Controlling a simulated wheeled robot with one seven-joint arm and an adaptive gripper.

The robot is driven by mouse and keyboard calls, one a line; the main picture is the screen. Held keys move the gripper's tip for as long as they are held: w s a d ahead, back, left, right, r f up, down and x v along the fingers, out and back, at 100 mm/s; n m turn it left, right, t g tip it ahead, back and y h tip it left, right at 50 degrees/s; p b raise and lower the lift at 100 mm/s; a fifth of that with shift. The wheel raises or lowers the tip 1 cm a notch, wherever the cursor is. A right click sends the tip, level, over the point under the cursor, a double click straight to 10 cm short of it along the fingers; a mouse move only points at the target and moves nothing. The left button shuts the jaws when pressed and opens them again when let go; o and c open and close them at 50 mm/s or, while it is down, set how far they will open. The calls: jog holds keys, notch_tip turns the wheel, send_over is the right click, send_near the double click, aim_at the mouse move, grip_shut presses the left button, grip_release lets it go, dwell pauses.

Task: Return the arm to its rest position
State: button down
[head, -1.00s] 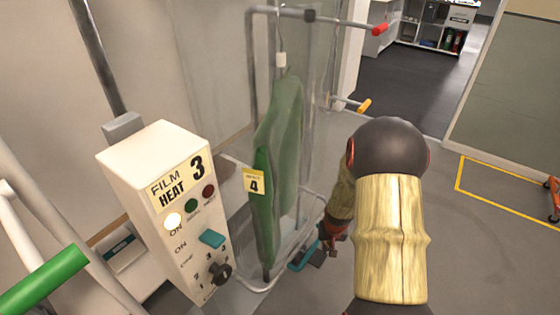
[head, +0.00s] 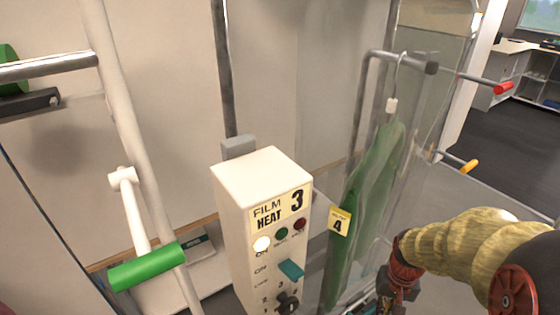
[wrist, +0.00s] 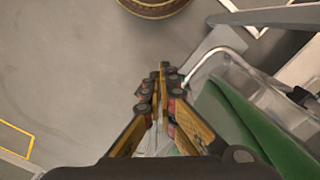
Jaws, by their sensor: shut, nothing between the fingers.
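My arm reaches in from the right edge of the head view, its sleeved forearm bent down and left. My gripper is partly seen at the bottom of that view, in front of the lower part of the green garment's rail. In the wrist view my gripper (wrist: 162,72) has its fingers together with nothing held, above the grey floor.
A white control box (head: 258,185) marked FILM HEAT 3 stands left of the garment, its white lamp bright. A green-ended handle (head: 148,266) is at the left. Red (head: 503,88) and orange (head: 469,167) rod ends stick out at the right. Open floor lies beyond.

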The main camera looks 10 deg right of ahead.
jog(key=s+a+r+n+t+p, duration=0.1)
jog(key=a+r+n+t, duration=0.2)
jog(key=a+r, duration=0.5)
jog(key=s+a+r+n+t+p, duration=0.1)
jog(key=a+r, duration=0.7)
jog(key=r, duration=0.8)
jog(key=shift+s+r+n+t, duration=0.35)
jog(key=shift+s+n+t, duration=0.05)
jog(key=shift+n+t, duration=0.55)
